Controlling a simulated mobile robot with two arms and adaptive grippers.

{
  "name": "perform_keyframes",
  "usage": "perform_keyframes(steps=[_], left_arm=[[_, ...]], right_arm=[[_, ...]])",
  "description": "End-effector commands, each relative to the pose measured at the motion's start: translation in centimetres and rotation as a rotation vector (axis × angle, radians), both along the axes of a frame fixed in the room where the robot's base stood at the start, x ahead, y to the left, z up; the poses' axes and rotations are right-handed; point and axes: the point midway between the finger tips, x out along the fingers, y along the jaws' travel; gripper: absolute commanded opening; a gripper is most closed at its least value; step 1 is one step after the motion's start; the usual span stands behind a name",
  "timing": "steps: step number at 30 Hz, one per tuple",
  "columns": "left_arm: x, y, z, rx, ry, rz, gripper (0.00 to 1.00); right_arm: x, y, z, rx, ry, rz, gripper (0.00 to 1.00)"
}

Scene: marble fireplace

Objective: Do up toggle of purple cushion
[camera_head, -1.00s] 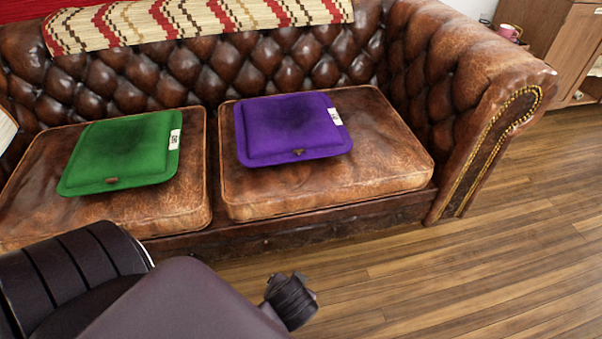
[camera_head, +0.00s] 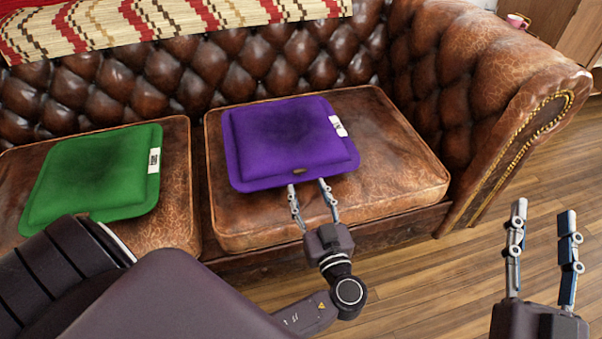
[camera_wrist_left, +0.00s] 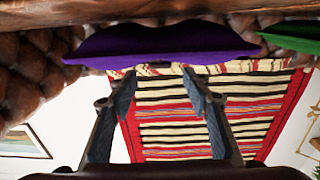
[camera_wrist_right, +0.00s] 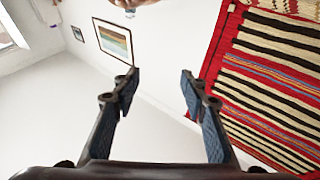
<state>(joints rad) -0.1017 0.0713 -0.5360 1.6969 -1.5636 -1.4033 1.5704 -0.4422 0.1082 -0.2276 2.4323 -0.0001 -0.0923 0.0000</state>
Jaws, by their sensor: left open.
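The purple cushion (camera_head: 280,135) lies flat on the right seat of the brown leather sofa. Its small brownish toggle (camera_head: 300,171) sits at the middle of the front edge. My left gripper (camera_head: 307,186) is open and empty, its fingertips just in front of that edge, roughly either side of the toggle; contact cannot be told. The left wrist view shows the purple cushion (camera_wrist_left: 160,42) beyond the open fingers; the toggle is not clear there. My right gripper (camera_head: 543,215) is open and empty, raised in front of the sofa's right arm, away from the cushion.
A green cushion (camera_head: 95,175) lies on the left seat (camera_head: 178,190). A striped blanket (camera_head: 130,22) hangs over the backrest. The rolled sofa arm (camera_head: 490,80) bounds the right side. Wooden floor (camera_head: 420,290) is open in front. A pink cup (camera_head: 517,20) stands at the back right.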

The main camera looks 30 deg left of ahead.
Motion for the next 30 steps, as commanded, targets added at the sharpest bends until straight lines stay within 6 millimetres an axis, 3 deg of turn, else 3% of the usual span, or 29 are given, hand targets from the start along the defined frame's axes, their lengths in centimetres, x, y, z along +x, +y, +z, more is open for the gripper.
perform_keyframes(steps=[9, 20, 30], left_arm=[[2.9, 3.4, -0.1, 0.002, 0.002, 0.001, 0.45], [3.3, 3.9, -0.1, -0.001, 0.003, 0.001, 0.45], [3.2, 3.9, -0.1, -0.001, 0.003, 0.001, 0.07]], right_arm=[[-0.6, 0.1, 1.6, 0.022, -0.08, 0.005, 0.4], [-0.7, 0.1, 1.9, 0.026, -0.091, 0.006, 0.4], [-0.7, 0.1, 1.9, 0.026, -0.091, 0.006, 0.4]])
